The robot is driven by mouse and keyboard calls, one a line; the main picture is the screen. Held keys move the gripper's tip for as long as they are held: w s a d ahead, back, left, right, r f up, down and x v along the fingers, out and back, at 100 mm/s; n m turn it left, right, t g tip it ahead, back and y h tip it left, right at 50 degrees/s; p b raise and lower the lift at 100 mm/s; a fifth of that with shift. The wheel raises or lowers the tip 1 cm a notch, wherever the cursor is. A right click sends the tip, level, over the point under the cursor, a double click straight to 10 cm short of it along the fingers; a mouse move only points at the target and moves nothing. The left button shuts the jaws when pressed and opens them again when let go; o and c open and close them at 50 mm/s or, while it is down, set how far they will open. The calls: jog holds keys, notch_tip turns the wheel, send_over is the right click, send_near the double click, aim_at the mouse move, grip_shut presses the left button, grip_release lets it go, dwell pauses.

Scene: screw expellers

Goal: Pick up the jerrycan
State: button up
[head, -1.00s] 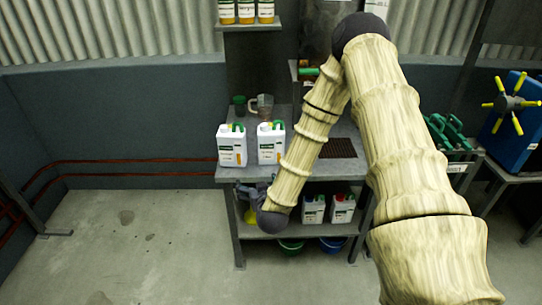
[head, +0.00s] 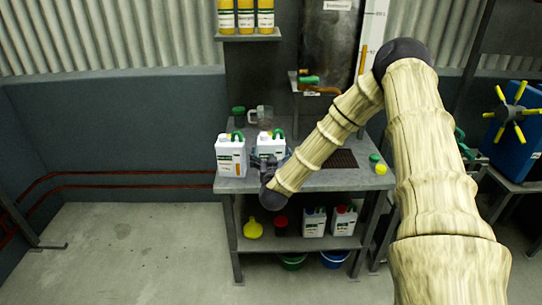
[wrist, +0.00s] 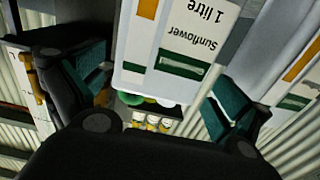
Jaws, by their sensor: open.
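Two white jerrycans with green handles stand upright on the bench top, a left one (head: 230,157) and a right one (head: 270,144). My gripper (head: 270,164) is at the bench's front edge, before the right jerrycan, hiding its lower part. In the wrist view my gripper (wrist: 160,88) is open, with a teal-padded finger on each side. A jerrycan face labelled "Sunflower 1 litre" (wrist: 170,45) shows upside down between the fingers, with no clear contact. Another jerrycan (wrist: 293,85) lies beyond the right finger.
The bench (head: 325,181) holds a clear jug (head: 261,116) and a dark grid (head: 343,158). The lower shelf holds two more jerrycans (head: 314,222) (head: 344,219), a yellow funnel (head: 253,228) and a red-lidded jar (head: 281,226). A blue press (head: 513,130) stands at right.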

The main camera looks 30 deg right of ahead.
jog(key=shift+p+x, duration=0.35)
jog(key=shift+x, duration=2.15)
jog(key=c, duration=1.3)
jog(key=shift+r, duration=0.1)
